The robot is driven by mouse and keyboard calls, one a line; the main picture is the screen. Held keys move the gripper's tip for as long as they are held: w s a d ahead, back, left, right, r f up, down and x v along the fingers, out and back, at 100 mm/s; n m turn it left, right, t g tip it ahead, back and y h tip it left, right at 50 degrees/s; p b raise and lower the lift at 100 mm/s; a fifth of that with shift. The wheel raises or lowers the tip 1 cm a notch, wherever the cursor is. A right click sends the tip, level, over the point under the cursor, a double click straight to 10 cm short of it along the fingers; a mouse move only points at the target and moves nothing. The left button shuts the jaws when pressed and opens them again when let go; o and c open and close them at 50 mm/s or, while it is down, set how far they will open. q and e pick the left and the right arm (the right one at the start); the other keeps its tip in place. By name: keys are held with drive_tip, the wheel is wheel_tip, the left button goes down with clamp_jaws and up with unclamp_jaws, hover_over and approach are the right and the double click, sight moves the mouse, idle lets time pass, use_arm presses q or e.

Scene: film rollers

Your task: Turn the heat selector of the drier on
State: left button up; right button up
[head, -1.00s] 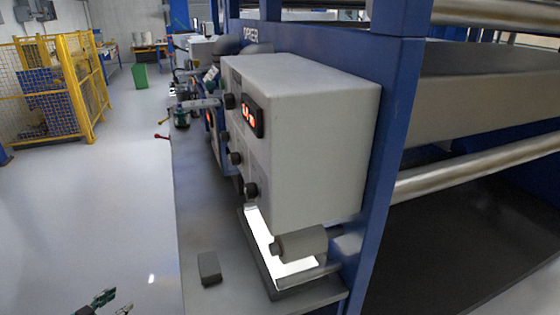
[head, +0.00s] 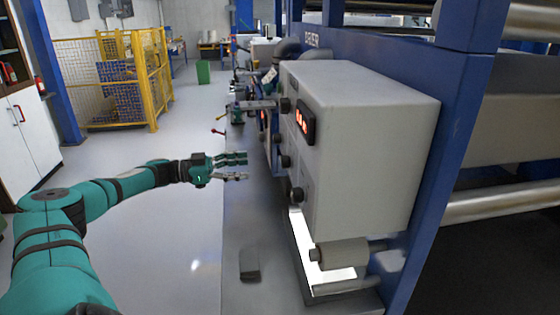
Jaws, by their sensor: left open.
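The drier's grey control box (head: 370,145) is on the blue machine frame, right of centre in the head view. Its left face carries a red lit display (head: 305,123) and several black knobs, among them an upper knob (head: 285,104), a middle knob (head: 285,161) and a lower knob (head: 297,195). Which one is the heat selector, and how it is set, I cannot tell. My left gripper (head: 240,168) is open and empty, to the left of the box and apart from the knobs, its fingers pointing right. My right gripper is out of view.
A roller (head: 342,253) and a lit white panel sit below the box. A small dark block (head: 249,264) lies on the grey ledge. A red-tipped lever (head: 219,131) stands beyond my gripper. Yellow fencing (head: 128,85) is at the back left. The floor at left is clear.

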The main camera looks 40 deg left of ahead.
sight(285, 162)
use_arm(q)
drive_tip(key=p+x, duration=0.3)
drive_tip(key=x, duration=0.7)
drive_tip(key=shift+w+d, duration=0.2)
drive_tip(key=shift+w, duration=0.05)
drive_tip(key=c, duration=1.1)
drive_tip(key=shift+c, duration=0.2)
